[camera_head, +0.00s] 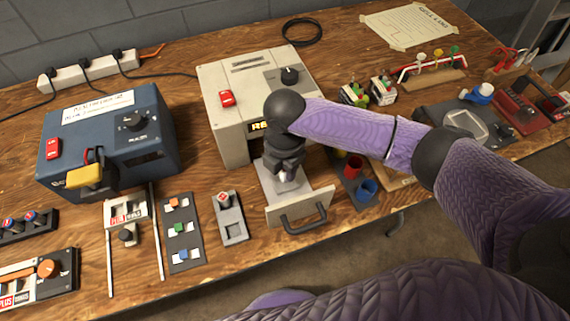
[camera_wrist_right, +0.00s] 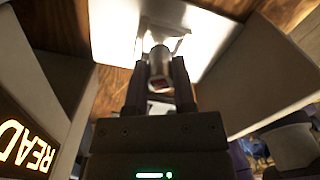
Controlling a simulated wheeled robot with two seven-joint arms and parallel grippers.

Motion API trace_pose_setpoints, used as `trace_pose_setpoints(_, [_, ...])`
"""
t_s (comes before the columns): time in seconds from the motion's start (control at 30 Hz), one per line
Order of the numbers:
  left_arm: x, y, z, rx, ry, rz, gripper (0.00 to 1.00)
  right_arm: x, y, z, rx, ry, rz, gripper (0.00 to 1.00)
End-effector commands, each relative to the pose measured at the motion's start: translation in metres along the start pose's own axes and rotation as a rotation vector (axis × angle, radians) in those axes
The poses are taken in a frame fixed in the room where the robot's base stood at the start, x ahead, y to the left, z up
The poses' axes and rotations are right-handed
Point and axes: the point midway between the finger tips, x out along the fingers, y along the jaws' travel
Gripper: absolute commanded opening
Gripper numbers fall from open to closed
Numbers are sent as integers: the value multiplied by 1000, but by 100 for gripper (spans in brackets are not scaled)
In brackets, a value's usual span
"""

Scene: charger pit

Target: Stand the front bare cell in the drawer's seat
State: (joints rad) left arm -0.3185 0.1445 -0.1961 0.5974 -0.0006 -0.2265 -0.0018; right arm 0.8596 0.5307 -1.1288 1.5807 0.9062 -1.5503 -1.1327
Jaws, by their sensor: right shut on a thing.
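My right gripper (camera_head: 285,170) is over the open drawer (camera_head: 318,205) of the light grey charger (camera_head: 222,125) and points down. It is shut on the bare cell, a silvery cylinder with a reddish end that shows between the fingers in the right wrist view (camera_wrist_right: 159,62). In the head view only a small pale part below the fingers shows. The bright drawer floor (camera_wrist_right: 110,25) lies beyond the cell in the wrist view. The seat is hidden by the gripper and glare, and I cannot tell whether the cell touches it. My left gripper is out of view.
The drawer's front has a dark handle (camera_head: 304,222). A blue charger box (camera_head: 110,145) stands to the left. A small grey tray with a red-marked piece (camera_head: 230,220) is left of the drawer, and red and blue cups (camera_head: 366,192) are right of it.

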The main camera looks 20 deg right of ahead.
Motion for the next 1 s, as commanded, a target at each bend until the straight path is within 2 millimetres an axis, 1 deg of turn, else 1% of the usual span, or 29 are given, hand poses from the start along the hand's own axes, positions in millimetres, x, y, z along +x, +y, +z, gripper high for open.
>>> trace_pose_setpoints(0.2, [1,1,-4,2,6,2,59,4,0,0,0,1,-1,0])
trace_pose_setpoints(0.53, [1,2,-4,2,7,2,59,10,0,0,0,1,0,0])
trace_pose_setpoints(1.0, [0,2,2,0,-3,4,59,11,0,0,0,0,0,0])
